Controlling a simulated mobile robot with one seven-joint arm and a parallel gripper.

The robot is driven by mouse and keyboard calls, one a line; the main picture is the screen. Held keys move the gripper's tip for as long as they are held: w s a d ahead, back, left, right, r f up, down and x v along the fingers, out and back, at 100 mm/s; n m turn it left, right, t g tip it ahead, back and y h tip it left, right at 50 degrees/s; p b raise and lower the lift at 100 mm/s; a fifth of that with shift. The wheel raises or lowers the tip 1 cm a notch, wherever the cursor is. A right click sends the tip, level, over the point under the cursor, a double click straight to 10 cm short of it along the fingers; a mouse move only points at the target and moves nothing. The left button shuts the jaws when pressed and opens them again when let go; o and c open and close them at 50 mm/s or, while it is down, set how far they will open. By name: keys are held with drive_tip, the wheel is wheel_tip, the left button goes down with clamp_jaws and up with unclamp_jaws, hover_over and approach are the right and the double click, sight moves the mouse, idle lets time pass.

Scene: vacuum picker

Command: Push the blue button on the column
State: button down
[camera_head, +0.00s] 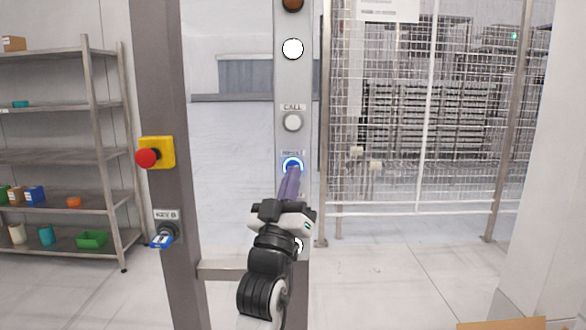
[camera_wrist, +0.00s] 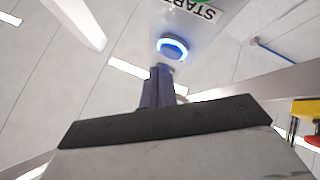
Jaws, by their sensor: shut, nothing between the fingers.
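The blue button (camera_head: 292,164) is a round button with a glowing blue ring on the light grey column (camera_head: 294,90), below the CALL button. In the wrist view the blue button (camera_wrist: 172,47) shows just beyond my fingertips, with an upside-down label beside it. My gripper (camera_head: 293,170) has its purple fingers shut and empty, pointing up at the button. The fingertips overlap the button's lower edge in the head view. In the wrist view my gripper (camera_wrist: 160,70) appears a little short of the button; whether it touches is hard to tell.
A white CALL button (camera_head: 293,122) and a white round light (camera_head: 292,48) sit higher on the column. On the dark post to the left are a red emergency button (camera_head: 147,158) and a key switch (camera_head: 165,232). A wire fence (camera_head: 415,130) stands behind on the right.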

drive_tip(key=shift+w, duration=0.15)
drive_tip(key=shift+w, duration=0.3)
drive_tip(key=shift+w+b, duration=0.3)
drive_tip(key=shift+b, duration=0.05)
idle(0.6)
drive_tip(key=shift+s, duration=0.75)
drive_tip(key=shift+s, duration=2.5)
